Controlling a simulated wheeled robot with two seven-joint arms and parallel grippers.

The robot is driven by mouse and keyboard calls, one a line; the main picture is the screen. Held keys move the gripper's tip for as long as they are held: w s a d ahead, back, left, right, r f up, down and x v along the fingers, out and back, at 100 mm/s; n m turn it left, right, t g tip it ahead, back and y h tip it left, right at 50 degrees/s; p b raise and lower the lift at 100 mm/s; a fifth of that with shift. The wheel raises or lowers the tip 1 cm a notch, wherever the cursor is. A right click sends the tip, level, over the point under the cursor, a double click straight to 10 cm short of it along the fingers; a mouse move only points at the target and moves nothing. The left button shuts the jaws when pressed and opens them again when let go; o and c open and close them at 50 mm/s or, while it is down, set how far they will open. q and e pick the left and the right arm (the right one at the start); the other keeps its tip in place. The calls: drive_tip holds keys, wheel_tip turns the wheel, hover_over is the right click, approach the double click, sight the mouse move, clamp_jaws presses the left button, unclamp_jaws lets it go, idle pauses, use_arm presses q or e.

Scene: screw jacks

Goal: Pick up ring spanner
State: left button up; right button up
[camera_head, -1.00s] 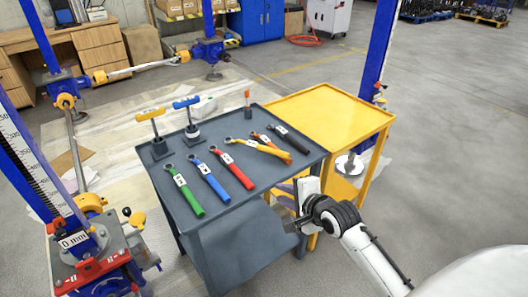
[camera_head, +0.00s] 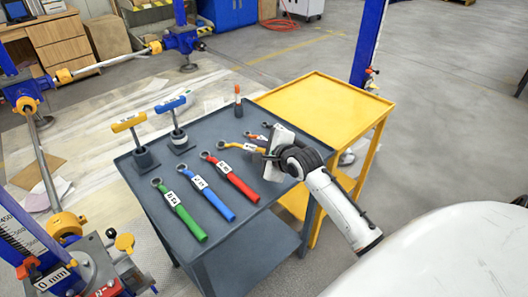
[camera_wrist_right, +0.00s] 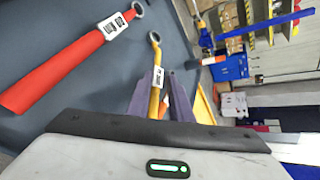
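Ring spanners with coloured handles and white labels lie on the dark grey trolley (camera_head: 225,262): green (camera_head: 182,212), blue (camera_head: 208,193), red (camera_head: 233,178) and yellow (camera_head: 238,147). The red one also shows in the wrist view (camera_wrist_right: 55,72). An orange spanner (camera_head: 252,136) and a dark one (camera_head: 266,125) are partly hidden behind my right gripper (camera_head: 270,160). In the wrist view, the fingers (camera_wrist_right: 160,98) are open, one on each side of the yellow spanner's handle (camera_wrist_right: 154,100). I cannot tell whether they touch it. My left gripper is out of view.
Two T-handled tools, yellow (camera_head: 130,124) and blue (camera_head: 171,106), stand upright at the trolley's back left. A small orange-topped tool (camera_head: 238,97) stands at the back edge. A yellow table (camera_head: 330,108) adjoins on the right. A blue post (camera_head: 374,45) rises behind it.

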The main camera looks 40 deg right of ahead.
sight(249, 148)
drive_tip(key=b+x, duration=0.1)
drive_tip(key=x, duration=0.4)
drive_tip(key=shift+f, duration=0.3)
clamp_jaws()
drive_tip(key=shift+r, duration=0.2)
